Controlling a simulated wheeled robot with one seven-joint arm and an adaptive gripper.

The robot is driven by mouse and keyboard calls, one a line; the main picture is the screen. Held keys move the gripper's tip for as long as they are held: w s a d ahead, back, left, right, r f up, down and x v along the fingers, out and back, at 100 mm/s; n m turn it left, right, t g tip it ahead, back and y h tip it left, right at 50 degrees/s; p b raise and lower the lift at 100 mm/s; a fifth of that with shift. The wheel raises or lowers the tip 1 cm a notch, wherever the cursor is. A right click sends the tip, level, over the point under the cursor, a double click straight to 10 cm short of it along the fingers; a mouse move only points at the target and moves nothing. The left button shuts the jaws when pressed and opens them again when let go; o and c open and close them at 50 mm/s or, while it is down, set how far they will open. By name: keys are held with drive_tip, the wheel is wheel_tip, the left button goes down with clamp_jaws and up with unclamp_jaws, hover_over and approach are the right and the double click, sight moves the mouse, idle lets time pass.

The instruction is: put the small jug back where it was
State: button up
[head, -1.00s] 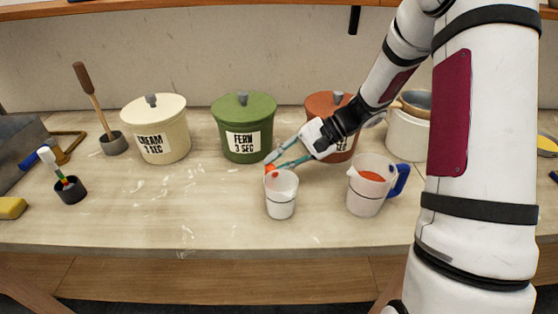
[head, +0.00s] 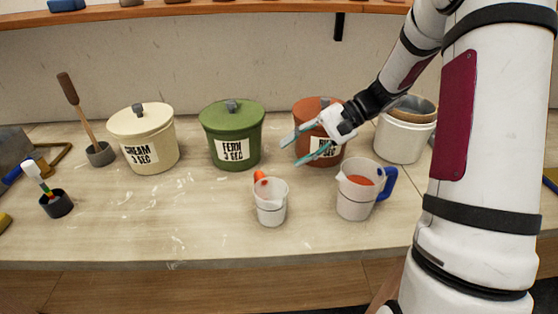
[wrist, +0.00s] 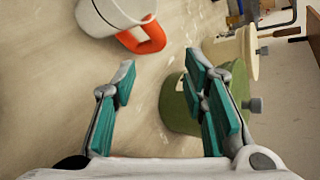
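The small jug (head: 271,203) is a white, translucent cup with an orange handle, standing upright on the bench in front of the green pot. In the wrist view the small jug (wrist: 100,14) and its orange handle are at the top, beyond the fingertips. My gripper (head: 290,151) is open and empty, above the bench behind and to the right of the small jug, in front of the rust-coloured pot. Its teal-padded fingers (wrist: 163,75) are spread apart in the wrist view, with only bare bench between them. They do not touch the jug.
A larger jug (head: 355,198) with a blue handle and orange contents stands to the right. Cream (head: 145,139), green (head: 232,136) and rust (head: 306,121) lidded pots line the back, beside a white bucket (head: 402,140). The bench front left of the small jug is clear.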

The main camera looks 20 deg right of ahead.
drive_tip(key=s+a+r+n+g+h, duration=0.1)
drive_tip(key=s+a+r+n+h, duration=0.1)
drive_tip(key=s+a+r+h, duration=0.3)
drive_tip(key=s+a+r+n+g, duration=0.15)
drive_tip(key=s+r, duration=0.25)
drive_tip(key=s, duration=0.4)
drive_tip(key=s+n+t+h, duration=0.3)
drive_tip(key=s+h, duration=0.3)
drive_tip(key=s, duration=0.8)
drive_tip(key=shift+d+r+n+t, duration=0.35)
drive_tip(key=shift+r+n, duration=0.1)
drive_tip(key=shift+n, duration=0.1)
